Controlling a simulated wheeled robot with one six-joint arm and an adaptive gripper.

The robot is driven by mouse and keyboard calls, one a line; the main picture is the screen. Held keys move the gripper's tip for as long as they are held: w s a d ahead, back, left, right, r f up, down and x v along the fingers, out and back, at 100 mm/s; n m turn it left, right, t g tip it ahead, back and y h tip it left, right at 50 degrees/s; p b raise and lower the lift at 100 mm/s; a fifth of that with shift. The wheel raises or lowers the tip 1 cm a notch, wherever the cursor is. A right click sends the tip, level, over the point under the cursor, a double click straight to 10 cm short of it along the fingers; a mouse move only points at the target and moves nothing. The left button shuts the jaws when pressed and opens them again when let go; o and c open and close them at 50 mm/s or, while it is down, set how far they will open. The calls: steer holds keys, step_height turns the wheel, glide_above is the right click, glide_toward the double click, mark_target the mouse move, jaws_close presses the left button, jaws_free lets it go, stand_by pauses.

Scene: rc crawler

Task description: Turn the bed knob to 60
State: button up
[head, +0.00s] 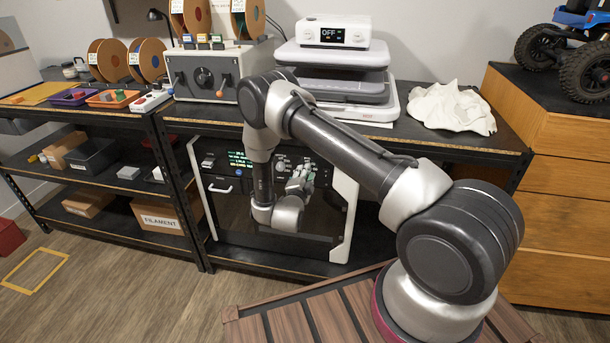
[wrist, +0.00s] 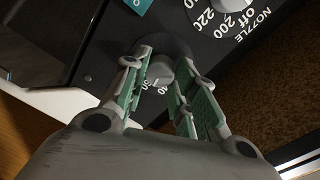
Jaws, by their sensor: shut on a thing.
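The printer (head: 344,218), with white side frames and a black front panel, stands on the shelf under the bench. My gripper (head: 300,178) is at the right part of its panel. In the wrist view my green-padded fingers (wrist: 162,88) are on either side of a small grey knob (wrist: 160,72), the bed knob, and shut on it. Small white numbers show by the knob, partly hidden between the fingers; its exact setting cannot be read.
A teal piece (wrist: 138,5) is at the top of the wrist view. A grey control box (head: 212,75) and a white device reading OFF (head: 331,34) stand on the bench above. A wooden drawer cabinet (head: 560,210) stands at the right. The bench edge lies above my gripper.

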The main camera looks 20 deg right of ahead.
steer(key=shift+d+m, duration=0.1)
steer(key=shift+m, duration=0.8)
steer(key=o, duration=1)
steer(key=shift+o, duration=0.2)
steer(key=v, duration=1.2)
